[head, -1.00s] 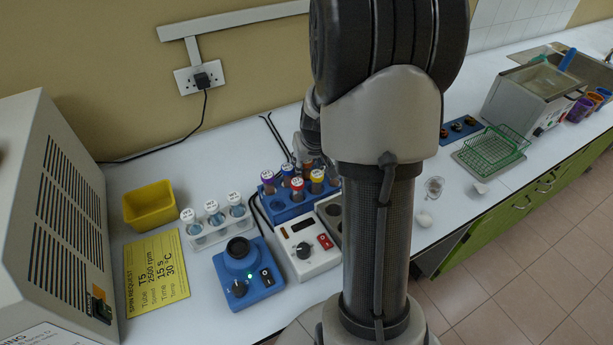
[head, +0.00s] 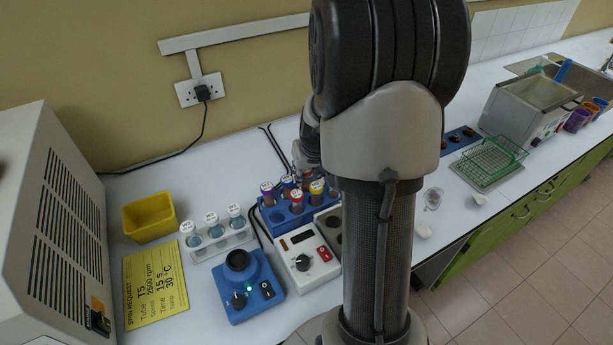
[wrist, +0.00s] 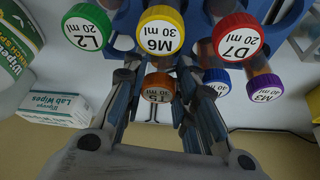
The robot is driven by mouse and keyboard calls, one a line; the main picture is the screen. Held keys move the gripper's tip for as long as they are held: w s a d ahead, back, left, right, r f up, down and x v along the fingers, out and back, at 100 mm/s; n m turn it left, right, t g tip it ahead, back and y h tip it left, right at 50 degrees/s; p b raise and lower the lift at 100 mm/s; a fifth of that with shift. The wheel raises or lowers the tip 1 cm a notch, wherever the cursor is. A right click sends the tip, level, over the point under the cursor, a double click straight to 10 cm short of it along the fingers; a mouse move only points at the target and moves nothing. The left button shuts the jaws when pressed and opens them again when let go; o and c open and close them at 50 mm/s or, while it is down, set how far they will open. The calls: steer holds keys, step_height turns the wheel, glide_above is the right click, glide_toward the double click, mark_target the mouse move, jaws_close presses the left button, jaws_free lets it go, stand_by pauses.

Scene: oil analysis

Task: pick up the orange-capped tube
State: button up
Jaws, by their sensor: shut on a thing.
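The orange-capped tube (wrist: 158,88) is in the middle of the wrist view, its cap between the two fingers of my gripper (wrist: 160,80). The fingers are shut on it. Its body below the cap is mostly hidden, so I cannot tell whether it is lifted clear of the blue rack (head: 270,218). In the head view, my gripper (head: 304,156) is partly behind my arm at the back of the rack, and the orange cap cannot be made out there.
Green (wrist: 85,27), yellow (wrist: 160,30), red (wrist: 236,38), blue (wrist: 216,84) and purple (wrist: 265,86) caps crowd round the fingers. A white control box (head: 300,262), a blue device (head: 246,285) and a white rack of tubes (head: 222,244) stand in front and left.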

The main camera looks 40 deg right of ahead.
step_height(320, 180, up, 19)
steer(key=p, duration=0.6)
